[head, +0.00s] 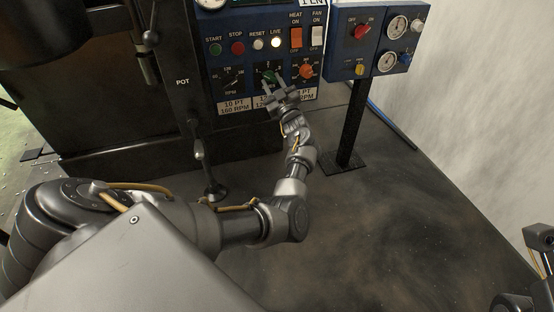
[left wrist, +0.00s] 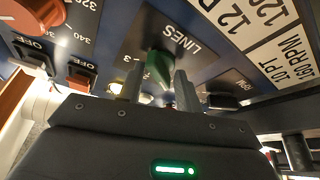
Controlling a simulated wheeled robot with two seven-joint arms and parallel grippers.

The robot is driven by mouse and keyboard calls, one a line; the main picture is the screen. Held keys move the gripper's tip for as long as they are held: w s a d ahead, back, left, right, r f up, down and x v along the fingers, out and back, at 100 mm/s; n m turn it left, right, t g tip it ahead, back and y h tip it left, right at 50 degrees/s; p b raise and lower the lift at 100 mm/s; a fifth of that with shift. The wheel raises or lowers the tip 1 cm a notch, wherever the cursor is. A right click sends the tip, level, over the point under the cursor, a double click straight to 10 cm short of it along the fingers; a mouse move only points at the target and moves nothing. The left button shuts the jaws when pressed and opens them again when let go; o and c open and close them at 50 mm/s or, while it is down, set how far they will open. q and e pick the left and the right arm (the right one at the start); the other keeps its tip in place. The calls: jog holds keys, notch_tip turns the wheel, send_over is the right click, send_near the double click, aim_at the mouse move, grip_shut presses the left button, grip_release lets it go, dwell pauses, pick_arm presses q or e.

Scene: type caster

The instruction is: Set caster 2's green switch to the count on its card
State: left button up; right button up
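The green switch (head: 268,75) sits on the blue control panel, between a black RPM knob (head: 232,79) and an orange knob (head: 306,71). My left gripper (head: 274,92) is right in front of it. In the left wrist view the green switch (left wrist: 159,68) shows under the word LINES, with my left gripper's fingers (left wrist: 160,88) on either side; they look apart, and contact is not clear. A card (head: 313,3) ending in "LN" is cut by the top edge. Part of my right gripper (head: 541,238) shows at the right edge; its fingers are unclear.
Heat (head: 296,38) and fan (head: 317,38) rocker switches are above the knobs. A 10 PT, 160 RPM card (head: 234,106) is below; neighbouring cards are partly covered by my gripper. A second blue box (head: 345,68) stands on a post (head: 351,125) to the right.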

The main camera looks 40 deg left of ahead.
pick_arm(q)
jog(key=m+t+h+p, duration=0.2)
jog(key=m, duration=0.4)
jog(key=m+t+h+p, duration=0.2)
jog(key=m, duration=0.4)
jog(key=s+r+m+t+h+p, duration=0.1)
jog(key=m+t+h+p, duration=0.1)
jog(key=m, duration=0.3)
jog(key=shift+a+m+t+p, duration=0.3)
jog(key=shift+a+m+p, duration=0.1)
jog(key=shift+p, duration=0.2)
jog(key=m+h+p, duration=0.1)
jog(key=m+h, duration=0.1)
jog(key=m, duration=0.2)
jog(key=s+d+f+h+p, duration=0.1)
jog(key=s+d+f+p, duration=0.25)
jog(key=s+d, duration=0.45)
jog(key=s+d+f+g+h+p, duration=0.1)
jog(key=s+d+f+h+p, duration=0.1)
jog(key=f, duration=0.4)
jog(key=s+d+f+g+h+p, duration=0.2)
jog(key=s+d+f+h+p, duration=0.1)
jog(key=s+d+f+p, duration=0.2)
jog(key=s+d+f+m+g+h+p, duration=0.1)
jog(key=s+d+f+g+h+p, duration=0.1)
jog(key=f+p, duration=0.4)
jog(key=shift+s+d+f+h, duration=0.5)
jog(key=shift+s+d, duration=0.2)
jog(key=shift+s, duration=0.45)
jog(key=shift+r, duration=0.1)
